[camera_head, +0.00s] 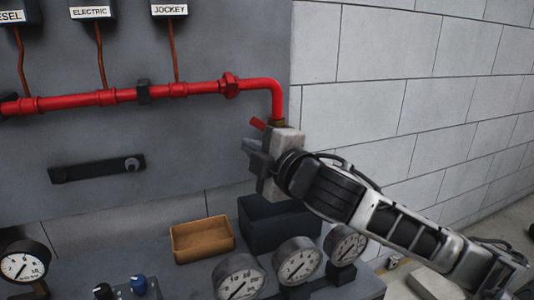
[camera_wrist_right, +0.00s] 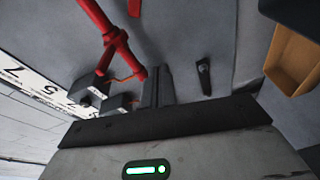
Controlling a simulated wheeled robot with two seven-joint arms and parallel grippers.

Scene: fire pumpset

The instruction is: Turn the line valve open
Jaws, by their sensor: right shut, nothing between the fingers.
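The red pipe (camera_head: 180,90) runs along the grey panel and bends down at its right end. Below the bend, a short red lever (camera_head: 258,124) sticks out to the left beside a brownish fitting (camera_head: 278,122); this looks like the line valve, mostly hidden by my gripper. My right gripper (camera_head: 250,150) is just below the lever, its dark fingers pointing left. I cannot tell whether it touches the lever. In the right wrist view its fingers (camera_wrist_right: 158,82) are together and empty, with red pipe (camera_wrist_right: 112,40) beyond. My left gripper is not in view.
A tan tray (camera_head: 203,240) and a dark box (camera_head: 270,226) lie below the gripper. Several gauges (camera_head: 298,262) stand along the front. A dark bar (camera_head: 95,168) is on the panel. Labelled boxes (camera_head: 92,9) hang above the pipe. A block wall (camera_head: 420,70) is at right.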

